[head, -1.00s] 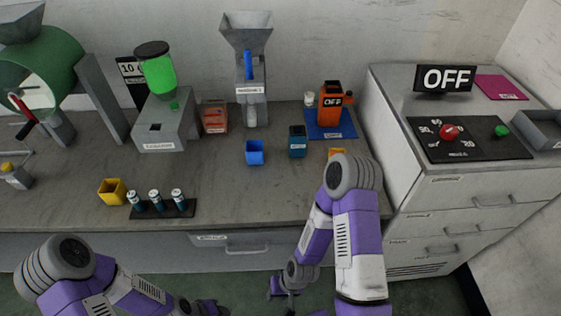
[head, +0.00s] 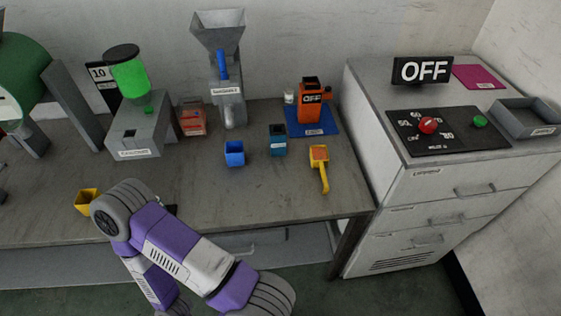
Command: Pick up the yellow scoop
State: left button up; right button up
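The yellow scoop (head: 319,157) lies on the grey bench near its right end. Its handle points toward the bench's front edge. Its bowl looks orange-yellow and carries a small label. Nothing touches it and no gripper is near it. One of my purple and white arms crosses the lower left of the head view, its elbow over the bench's front edge. Neither of my grippers shows in this view.
Left of the scoop stand a teal container (head: 278,141) and a blue cup (head: 235,153). Behind is an orange container (head: 311,102) on a blue mat (head: 328,128). A yellow cup (head: 87,202) sits at left. The bench (head: 265,195) is clear left of the scoop's handle.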

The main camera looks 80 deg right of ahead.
aim_at(319, 155)
jog(key=u, duration=0.1)
jog(key=k, duration=0.45)
jog(key=z, duration=2.15)
